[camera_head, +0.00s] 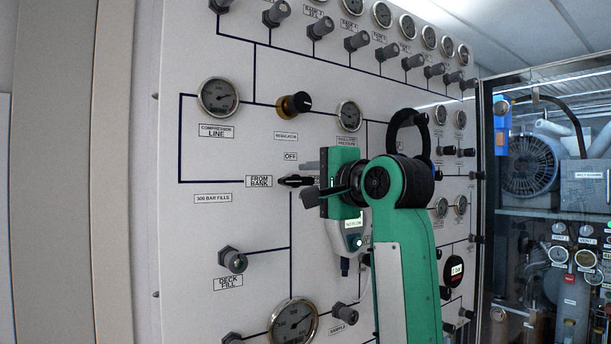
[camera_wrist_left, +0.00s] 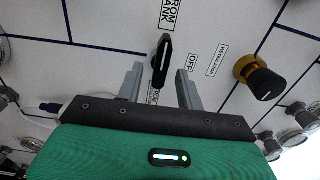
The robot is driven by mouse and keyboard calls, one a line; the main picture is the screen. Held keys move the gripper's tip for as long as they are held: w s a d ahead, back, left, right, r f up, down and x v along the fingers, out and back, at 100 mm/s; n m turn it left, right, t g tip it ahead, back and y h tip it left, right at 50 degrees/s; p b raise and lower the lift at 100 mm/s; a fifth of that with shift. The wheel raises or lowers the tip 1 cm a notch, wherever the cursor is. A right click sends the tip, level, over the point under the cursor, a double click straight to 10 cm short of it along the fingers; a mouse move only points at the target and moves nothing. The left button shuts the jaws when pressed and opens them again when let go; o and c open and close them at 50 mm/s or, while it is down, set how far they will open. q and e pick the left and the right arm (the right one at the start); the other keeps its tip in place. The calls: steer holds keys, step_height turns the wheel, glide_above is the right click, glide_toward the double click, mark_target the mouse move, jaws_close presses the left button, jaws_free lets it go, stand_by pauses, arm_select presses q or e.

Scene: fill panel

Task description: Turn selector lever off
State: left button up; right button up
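The selector lever (camera_head: 294,181) is a black handle on the white panel. It points left, at the FROM BANK label (camera_head: 258,181); the OFF label (camera_head: 290,156) is above it. My left gripper (camera_head: 309,181) is at the lever, with its grey fingers above and below it in the head view. In the left wrist view the lever (camera_wrist_left: 161,62) stands between the two spread fingers, with a gap visible on each side. The lever's base is partly hidden by the gripper in the head view. My right gripper is not in view.
A yellow-and-black regulator knob (camera_head: 294,104) sits above the lever, also seen in the left wrist view (camera_wrist_left: 260,80). A glass-fronted cabinet (camera_head: 548,200) is at right.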

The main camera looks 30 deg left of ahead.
arm_select(q)
steer(key=shift+x, duration=0.85)
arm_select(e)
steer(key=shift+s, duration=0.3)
arm_select(q)
steer(key=shift+c, duration=0.5)
jaws_close()
